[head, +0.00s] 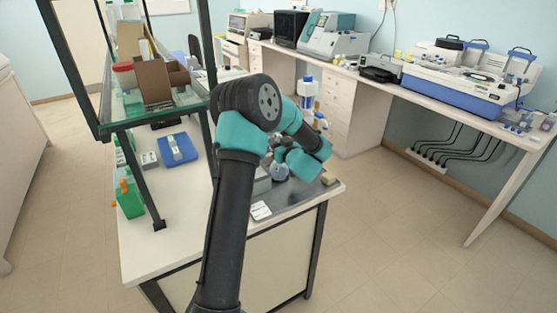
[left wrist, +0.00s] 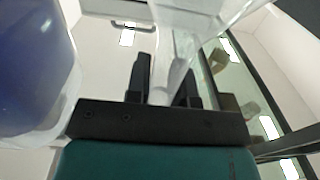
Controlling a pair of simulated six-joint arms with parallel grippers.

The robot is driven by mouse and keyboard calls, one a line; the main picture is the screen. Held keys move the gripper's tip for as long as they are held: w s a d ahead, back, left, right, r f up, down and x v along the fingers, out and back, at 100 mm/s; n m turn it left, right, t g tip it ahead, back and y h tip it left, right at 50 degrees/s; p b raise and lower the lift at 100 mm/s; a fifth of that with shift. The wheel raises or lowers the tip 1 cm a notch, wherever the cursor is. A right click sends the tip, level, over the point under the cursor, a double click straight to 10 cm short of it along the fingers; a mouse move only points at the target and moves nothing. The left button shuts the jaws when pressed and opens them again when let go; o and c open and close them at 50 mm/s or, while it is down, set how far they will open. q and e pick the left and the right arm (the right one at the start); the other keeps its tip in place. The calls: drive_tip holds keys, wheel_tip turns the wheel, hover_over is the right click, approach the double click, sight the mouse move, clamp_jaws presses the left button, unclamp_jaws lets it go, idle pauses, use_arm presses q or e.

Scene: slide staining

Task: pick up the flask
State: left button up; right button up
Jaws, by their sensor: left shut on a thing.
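A clear glass flask (left wrist: 172,50) shows in the left wrist view between the two dark fingers of my left gripper (left wrist: 163,80). The gripper is shut on its narrow part, and the glass widens toward the top of that picture. In the head view a small rounded glass vessel (head: 279,173) shows beside my left wrist, over the dark end of the bench; it looks like the same flask. My arm hides the fingers there. I cannot tell whether the flask touches the surface. My right gripper is in neither view.
A large blue-filled container (left wrist: 35,70) is close beside the gripper in the left wrist view. White bottles with blue caps (head: 307,92) stand behind the wrist. A white card (head: 261,210) lies near the bench front. A glass shelf (head: 190,100) overhangs the bench's left side.

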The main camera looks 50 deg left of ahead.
use_arm(q)
drive_tip(key=shift+r, duration=0.1)
wheel_tip(320, 180, up, 10)
idle(0.4)
idle(0.5)
